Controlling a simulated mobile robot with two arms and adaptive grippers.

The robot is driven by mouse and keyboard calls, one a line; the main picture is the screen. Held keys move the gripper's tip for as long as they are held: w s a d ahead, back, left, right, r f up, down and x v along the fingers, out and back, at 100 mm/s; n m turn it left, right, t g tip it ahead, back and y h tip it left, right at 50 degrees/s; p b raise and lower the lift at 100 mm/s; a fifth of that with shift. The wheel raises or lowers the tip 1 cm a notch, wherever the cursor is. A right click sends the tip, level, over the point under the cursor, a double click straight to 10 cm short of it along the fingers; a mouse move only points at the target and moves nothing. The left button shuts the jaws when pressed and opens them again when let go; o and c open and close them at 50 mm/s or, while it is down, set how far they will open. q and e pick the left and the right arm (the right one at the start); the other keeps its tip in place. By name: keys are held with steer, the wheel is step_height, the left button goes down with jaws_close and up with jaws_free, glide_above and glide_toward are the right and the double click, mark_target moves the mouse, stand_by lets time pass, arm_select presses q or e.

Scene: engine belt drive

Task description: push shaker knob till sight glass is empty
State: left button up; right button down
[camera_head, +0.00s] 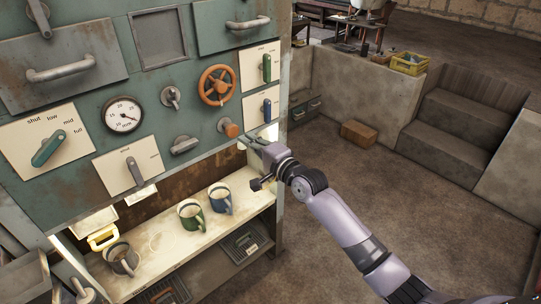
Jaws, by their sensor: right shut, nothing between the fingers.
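An orange round knob (230,129) sticks out of the green panel at its lower right; I take it for the shaker knob, though no label shows. My right gripper (244,141) is shut and empty, with its fingertips just right of and below this knob. I cannot tell whether the fingertips touch it. A square framed recess (159,39) sits high in the panel; I cannot tell whether it is the sight glass, and no level shows in it. My left gripper is not in view.
The panel also has an orange handwheel (217,86), a dial gauge (122,115) and several levers. Below, a shelf (160,247) holds a green mug (191,214), a blue mug (220,199) and a dark mug (121,258). Open floor (460,210) lies to the right.

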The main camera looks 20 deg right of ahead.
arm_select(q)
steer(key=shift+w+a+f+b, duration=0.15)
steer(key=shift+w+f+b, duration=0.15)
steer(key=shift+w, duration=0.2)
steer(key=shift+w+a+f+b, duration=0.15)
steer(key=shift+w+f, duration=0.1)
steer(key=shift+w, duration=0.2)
arm_select(e)
steer(key=v, duration=0.7)
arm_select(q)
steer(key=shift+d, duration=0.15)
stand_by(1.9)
